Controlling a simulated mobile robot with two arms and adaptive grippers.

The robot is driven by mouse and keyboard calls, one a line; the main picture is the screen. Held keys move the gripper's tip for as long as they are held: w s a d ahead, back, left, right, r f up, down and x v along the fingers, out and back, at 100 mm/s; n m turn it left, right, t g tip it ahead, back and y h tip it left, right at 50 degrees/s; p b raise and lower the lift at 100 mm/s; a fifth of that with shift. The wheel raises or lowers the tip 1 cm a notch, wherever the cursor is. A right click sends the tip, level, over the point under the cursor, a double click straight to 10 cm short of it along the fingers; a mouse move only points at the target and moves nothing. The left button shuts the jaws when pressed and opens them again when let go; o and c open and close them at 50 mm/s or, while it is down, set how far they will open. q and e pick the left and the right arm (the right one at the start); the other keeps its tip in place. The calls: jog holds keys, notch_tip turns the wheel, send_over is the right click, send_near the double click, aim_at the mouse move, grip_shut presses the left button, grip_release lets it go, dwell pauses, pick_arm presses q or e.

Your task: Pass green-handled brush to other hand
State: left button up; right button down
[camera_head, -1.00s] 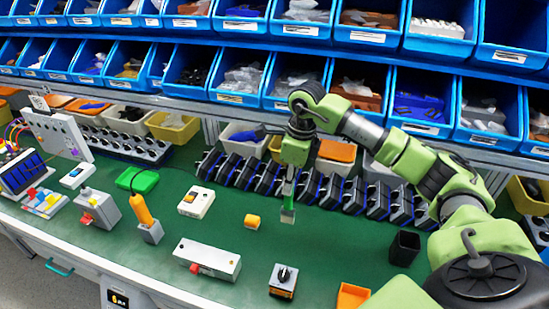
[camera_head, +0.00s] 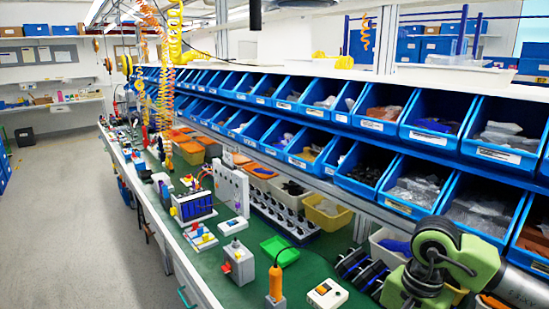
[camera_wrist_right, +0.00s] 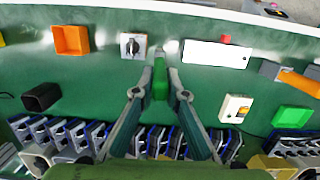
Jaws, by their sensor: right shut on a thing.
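In the right wrist view my right gripper (camera_wrist_right: 160,90) is shut on the green-handled brush (camera_wrist_right: 160,82). The brush sits between the two fingertips and points away from the wrist, above the green bench top. In the head view my right arm shows at the lower right, with the fingers and brush outside the picture. My left gripper is in neither view.
Below the brush lie a rotary switch box (camera_wrist_right: 133,47), a white box (camera_wrist_right: 217,54), an orange tray (camera_wrist_right: 71,40) and a black cup (camera_wrist_right: 41,97). A green tray (camera_head: 280,250) and an orange-handled tool (camera_head: 276,284) stand on the bench. Blue bins (camera_head: 371,108) line the back.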

jog(key=s+a+n+h, duration=0.1)
jog(key=s+a+n, duration=0.2)
jog(key=s+n, duration=0.3)
jog(key=shift+s+a+r+n+g, duration=0.15)
jog(key=shift+s+a+n+g, duration=0.2)
jog(key=shift+n, duration=1.65)
jog(key=shift+s, duration=0.1)
